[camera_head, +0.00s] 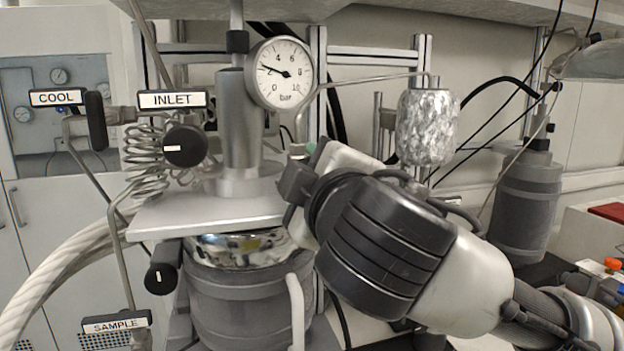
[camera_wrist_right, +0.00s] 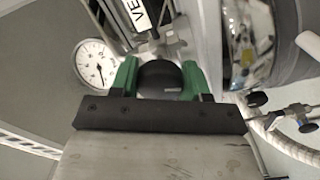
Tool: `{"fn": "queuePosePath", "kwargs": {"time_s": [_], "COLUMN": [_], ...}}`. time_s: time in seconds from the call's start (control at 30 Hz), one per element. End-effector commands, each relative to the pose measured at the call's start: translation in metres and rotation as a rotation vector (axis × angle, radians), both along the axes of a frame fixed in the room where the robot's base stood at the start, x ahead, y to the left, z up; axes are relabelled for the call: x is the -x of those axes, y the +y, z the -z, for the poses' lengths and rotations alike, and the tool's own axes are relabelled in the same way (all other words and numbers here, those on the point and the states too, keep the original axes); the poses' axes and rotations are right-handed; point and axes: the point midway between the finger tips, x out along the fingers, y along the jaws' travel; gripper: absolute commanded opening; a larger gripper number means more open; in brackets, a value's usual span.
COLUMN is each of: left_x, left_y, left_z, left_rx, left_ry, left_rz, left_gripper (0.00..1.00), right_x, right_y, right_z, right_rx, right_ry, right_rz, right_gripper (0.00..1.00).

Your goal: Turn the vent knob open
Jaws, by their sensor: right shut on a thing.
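The vent knob (camera_wrist_right: 160,80) is black with a pale mark on its face and shows in the right wrist view. Part of a white label (camera_wrist_right: 134,14) reading "VE" is beside it. My right gripper (camera_wrist_right: 160,70) has its green fingers on either side of the knob and is shut on it. In the head view my right gripper (camera_head: 302,172) reaches to the right side of the reactor, and its body hides the vent knob. My left gripper is not in view.
The pressure gauge (camera_head: 280,73) has its needle near 2 bar. The inlet knob (camera_head: 185,145), cool knob (camera_head: 96,121) and sample knob (camera_head: 161,278) are on the left. The reactor vessel (camera_head: 245,290) stands below the plate (camera_head: 205,213). A foil-wrapped cylinder (camera_head: 427,127) is behind my right arm.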

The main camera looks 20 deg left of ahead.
Motion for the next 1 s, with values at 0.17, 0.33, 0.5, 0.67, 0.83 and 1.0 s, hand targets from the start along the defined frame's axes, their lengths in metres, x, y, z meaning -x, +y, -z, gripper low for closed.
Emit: {"fn": "queuePosePath", "kwargs": {"time_s": [0.17, 0.33, 0.5, 0.67, 0.83, 1.0], "left_x": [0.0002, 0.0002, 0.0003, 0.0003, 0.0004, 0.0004], "left_y": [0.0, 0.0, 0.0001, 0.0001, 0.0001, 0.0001], "left_z": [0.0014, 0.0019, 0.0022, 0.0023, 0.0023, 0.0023], "left_rx": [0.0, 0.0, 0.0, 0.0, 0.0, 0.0], "left_ry": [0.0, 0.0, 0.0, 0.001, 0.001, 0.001], "left_rz": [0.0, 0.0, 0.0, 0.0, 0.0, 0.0], "left_gripper": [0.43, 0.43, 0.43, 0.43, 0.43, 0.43], "right_x": [-0.0001, 0.0, 0.0001, 0.0001, 0.0001, 0.0001], "right_y": [0.0001, 0.0002, 0.0003, 0.0003, 0.0003, 0.0004], "right_z": [0.0008, 0.0005, 0.0004, 0.0006, 0.0007, 0.0008], "right_rx": [0.11, 0.185, 0.233, 0.252, 0.26, 0.259], "right_ry": [-0.073, -0.125, -0.156, -0.169, -0.173, -0.173], "right_rz": [0.0, 0.0, -0.001, -0.001, -0.001, -0.001], "right_gripper": [0.23, 0.23, 0.23, 0.23, 0.23, 0.23]}}
